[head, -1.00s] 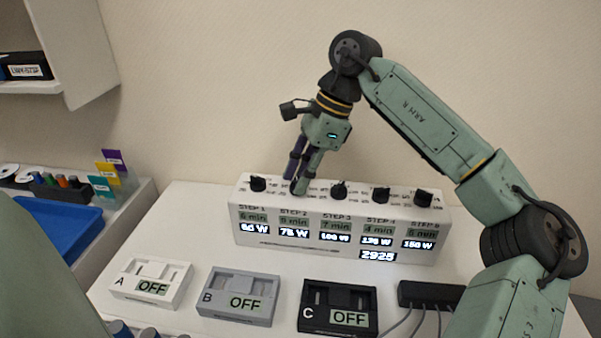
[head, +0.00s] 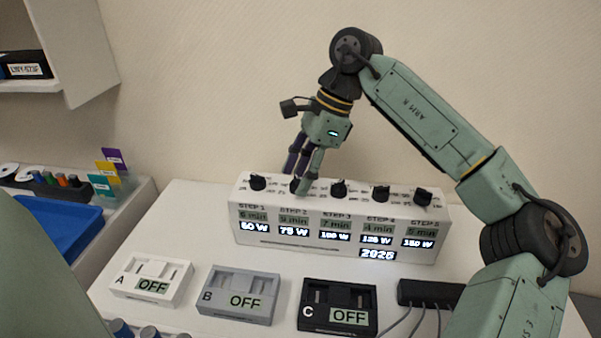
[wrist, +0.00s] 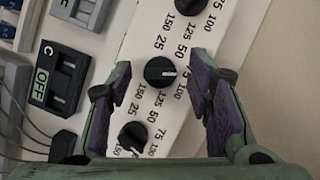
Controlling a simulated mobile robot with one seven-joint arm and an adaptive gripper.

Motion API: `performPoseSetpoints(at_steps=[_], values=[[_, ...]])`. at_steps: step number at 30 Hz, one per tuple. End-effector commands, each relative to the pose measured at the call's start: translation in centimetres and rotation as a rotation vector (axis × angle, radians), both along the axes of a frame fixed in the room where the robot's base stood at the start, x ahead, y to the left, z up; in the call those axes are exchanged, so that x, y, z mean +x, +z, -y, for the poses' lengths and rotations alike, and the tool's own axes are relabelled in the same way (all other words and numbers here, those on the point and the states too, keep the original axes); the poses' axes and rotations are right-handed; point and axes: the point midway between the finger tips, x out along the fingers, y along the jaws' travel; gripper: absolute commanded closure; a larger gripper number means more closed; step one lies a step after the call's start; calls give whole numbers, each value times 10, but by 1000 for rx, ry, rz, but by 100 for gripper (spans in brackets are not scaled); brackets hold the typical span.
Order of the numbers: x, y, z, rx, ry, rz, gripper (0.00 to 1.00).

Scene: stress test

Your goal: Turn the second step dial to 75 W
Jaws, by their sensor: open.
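The white control box (head: 340,252) has a row of several black dials on top, with a display under each. The second dial (head: 296,184) is partly hidden by a finger in the head view; the STEP 2 display (head: 294,231) reads 75 W. My gripper (head: 298,180) is over this dial, pointing down. In the wrist view, my gripper (wrist: 160,76) is open, with one finger on each side of a black dial (wrist: 160,72) and gaps on both sides. That dial's white mark points right, towards the 75 side of its scale.
Neighbouring dials stand close on both sides, including the third dial (head: 339,189). The total display (head: 378,254) reads 2925. Boxes A (head: 151,282), B (head: 238,296) and C (head: 338,307) show OFF in front. A black power strip (head: 430,293) with cables lies at right.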

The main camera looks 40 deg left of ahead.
Motion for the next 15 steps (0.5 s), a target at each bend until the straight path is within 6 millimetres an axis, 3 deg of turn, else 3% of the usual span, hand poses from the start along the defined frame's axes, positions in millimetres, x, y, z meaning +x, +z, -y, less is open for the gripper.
performPoseSetpoints(at_steps=[5,15], values=[[7,22,5,1,-1,3,54],[29,87,20,2,-2,3,54]])
